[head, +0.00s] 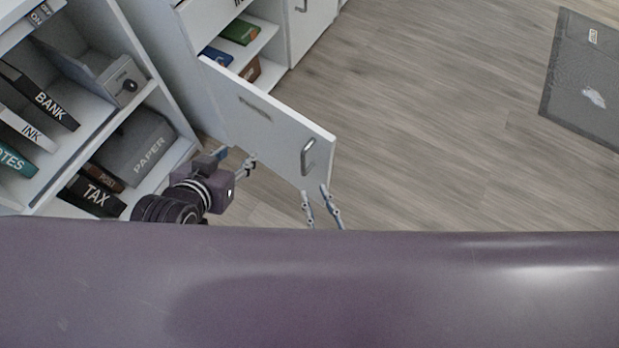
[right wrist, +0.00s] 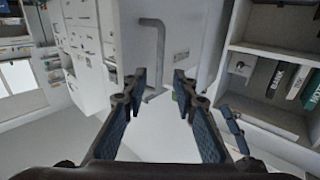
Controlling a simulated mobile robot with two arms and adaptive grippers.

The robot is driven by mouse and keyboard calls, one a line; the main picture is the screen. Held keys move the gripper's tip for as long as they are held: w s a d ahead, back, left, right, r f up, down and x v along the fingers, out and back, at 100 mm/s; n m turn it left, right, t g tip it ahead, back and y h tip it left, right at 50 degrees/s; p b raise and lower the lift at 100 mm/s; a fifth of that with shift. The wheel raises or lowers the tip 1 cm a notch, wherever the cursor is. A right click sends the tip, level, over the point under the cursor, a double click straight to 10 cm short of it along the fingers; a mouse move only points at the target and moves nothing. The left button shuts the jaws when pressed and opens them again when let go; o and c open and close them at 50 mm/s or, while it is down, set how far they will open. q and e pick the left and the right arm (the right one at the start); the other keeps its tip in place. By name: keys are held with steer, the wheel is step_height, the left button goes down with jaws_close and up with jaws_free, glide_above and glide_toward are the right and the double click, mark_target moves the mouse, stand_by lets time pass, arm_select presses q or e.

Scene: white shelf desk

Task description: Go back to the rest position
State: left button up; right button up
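My right gripper (head: 317,190) is just below the door's free lower corner, fingers spread and empty. The right wrist view shows its two blue-padded fingers (right wrist: 155,88) wide apart, with the door's metal handle (right wrist: 152,55) ahead of them and apart from them. The same handle (head: 308,156) shows in the head view.
A white shelf (head: 152,88) with books and boxes, including a grey PAPER box (head: 135,150), stands close on the left. The open door juts out over the floor. A dark mat (head: 580,100) lies at the upper right. The wooden floor (head: 440,130) between is clear.

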steer(key=shift+v, duration=1)
steer(key=shift+w, duration=0.1)
